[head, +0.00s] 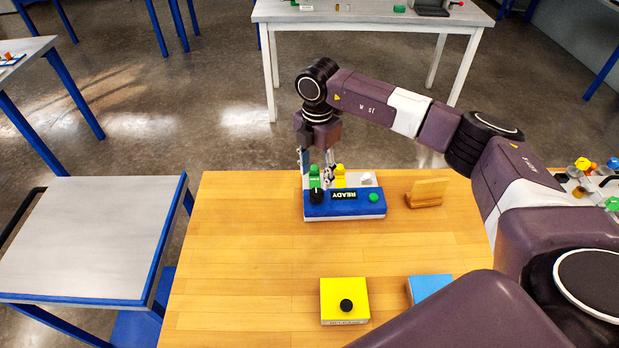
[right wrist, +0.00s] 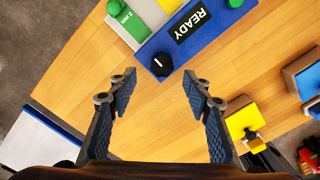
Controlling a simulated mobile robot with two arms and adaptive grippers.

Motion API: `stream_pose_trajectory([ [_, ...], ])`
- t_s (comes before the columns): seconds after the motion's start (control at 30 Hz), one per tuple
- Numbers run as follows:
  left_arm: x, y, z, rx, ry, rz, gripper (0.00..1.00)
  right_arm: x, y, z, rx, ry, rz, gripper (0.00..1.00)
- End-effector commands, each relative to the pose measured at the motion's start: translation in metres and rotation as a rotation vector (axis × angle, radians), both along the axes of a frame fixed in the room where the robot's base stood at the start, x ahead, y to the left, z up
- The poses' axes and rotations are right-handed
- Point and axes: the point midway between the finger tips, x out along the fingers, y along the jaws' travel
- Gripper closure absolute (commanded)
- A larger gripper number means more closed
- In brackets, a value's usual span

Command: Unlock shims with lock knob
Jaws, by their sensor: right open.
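The shim fixture (head: 345,209) is a blue and grey box with a READY display, near the far edge of the wooden table. Its black lock knob (head: 316,197) with a white line is left of the display. The knob also shows in the right wrist view (right wrist: 161,64). A green shim block (head: 314,172) marked in mm and a yellow shim block (head: 340,170) stand behind the display. My right gripper (head: 317,174) is over the fixture's left part. In the right wrist view its open fingers (right wrist: 160,92) are empty, with the knob ahead of the gap. My left gripper does not show.
A wooden stand (head: 427,192) is right of the fixture. A yellow box with a black knob (head: 344,287) and a blue box (head: 428,287) lie nearer me. The table's left half (head: 240,240) is clear. A grey side table (head: 85,235) is at left.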

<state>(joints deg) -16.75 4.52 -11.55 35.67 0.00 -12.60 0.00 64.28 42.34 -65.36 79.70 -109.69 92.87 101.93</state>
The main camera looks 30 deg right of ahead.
Motion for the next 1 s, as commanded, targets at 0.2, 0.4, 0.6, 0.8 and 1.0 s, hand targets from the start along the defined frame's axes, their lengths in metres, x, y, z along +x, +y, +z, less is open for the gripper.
stream_pose_trajectory([
  [0.2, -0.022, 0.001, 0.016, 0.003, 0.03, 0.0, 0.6, -0.002, 0.0, -0.034, 0.0, 0.005, 0.0, 0.55],
  [0.4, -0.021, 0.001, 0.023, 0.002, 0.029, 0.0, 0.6, -0.001, 0.0, -0.059, 0.0, 0.004, 0.0, 0.55],
  [0.6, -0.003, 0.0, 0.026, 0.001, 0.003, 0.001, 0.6, -0.001, 0.0, -0.068, 0.001, 0.001, 0.001, 0.55],
  [0.8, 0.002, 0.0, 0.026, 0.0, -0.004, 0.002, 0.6, -0.001, 0.0, -0.068, 0.001, 0.001, 0.001, 0.58],
  [1.0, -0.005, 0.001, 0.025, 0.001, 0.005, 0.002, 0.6, -0.001, 0.0, -0.067, 0.001, 0.001, 0.001, 0.8],
])
